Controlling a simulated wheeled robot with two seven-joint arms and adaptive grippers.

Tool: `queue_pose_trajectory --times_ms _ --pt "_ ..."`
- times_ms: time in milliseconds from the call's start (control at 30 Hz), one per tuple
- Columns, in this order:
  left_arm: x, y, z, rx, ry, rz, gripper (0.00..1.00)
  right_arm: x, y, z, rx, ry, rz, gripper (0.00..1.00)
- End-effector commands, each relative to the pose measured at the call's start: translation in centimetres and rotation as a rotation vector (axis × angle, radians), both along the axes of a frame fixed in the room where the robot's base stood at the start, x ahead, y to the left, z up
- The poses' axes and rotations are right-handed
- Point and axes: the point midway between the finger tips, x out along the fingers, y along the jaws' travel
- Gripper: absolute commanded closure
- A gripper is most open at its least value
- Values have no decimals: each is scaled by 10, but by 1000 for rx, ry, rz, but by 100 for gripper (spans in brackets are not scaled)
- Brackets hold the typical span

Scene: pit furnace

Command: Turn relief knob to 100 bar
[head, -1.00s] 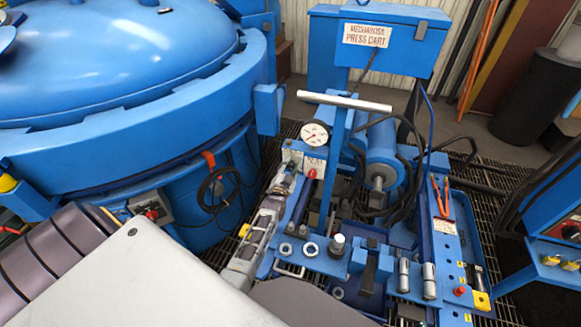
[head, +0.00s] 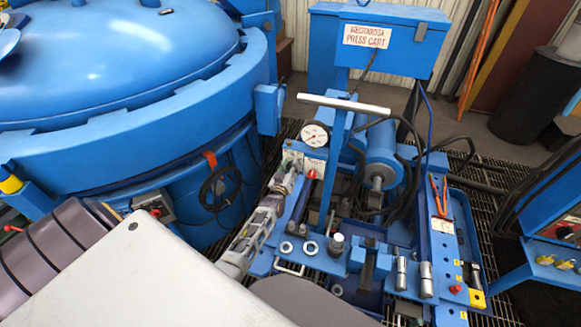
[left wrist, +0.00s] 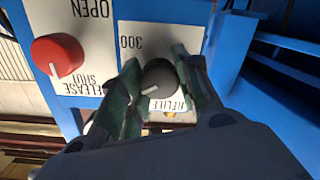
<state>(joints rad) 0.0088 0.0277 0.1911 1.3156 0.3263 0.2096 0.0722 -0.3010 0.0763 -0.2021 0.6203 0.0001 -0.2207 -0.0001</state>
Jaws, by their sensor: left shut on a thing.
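The dark relief knob (left wrist: 158,76) sits on a white plate (left wrist: 150,38) whose lettering is upside down in the left wrist view. "300" and part of "RELIEF" show; the other scale marks are hidden or out of view. The knob's pale pointer line points down and left in that view. My left gripper (left wrist: 161,84) is shut on the knob, one finger on each side. In the head view my left gripper (head: 291,160) reaches the panel below the round pressure gauge (head: 315,135), whose needle is too small to read. My right gripper is not in view.
A red release knob (left wrist: 57,54) sits on a plate beside the relief plate. The blue press cart has a white crossbar (head: 343,104), a blue cylinder (head: 381,150) and black hoses. Rings and fittings lie on its front. A large blue furnace (head: 120,70) stands left.

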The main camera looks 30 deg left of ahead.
Motion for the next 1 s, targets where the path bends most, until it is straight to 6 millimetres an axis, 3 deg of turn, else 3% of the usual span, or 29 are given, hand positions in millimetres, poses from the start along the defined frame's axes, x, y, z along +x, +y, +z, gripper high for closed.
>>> queue_pose_trajectory --times_ms 767,1000 --pt "0 2 -3 -713 -171 0 91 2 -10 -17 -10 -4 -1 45" --pt "-1 2 -3 -895 -216 0 91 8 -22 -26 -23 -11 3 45"
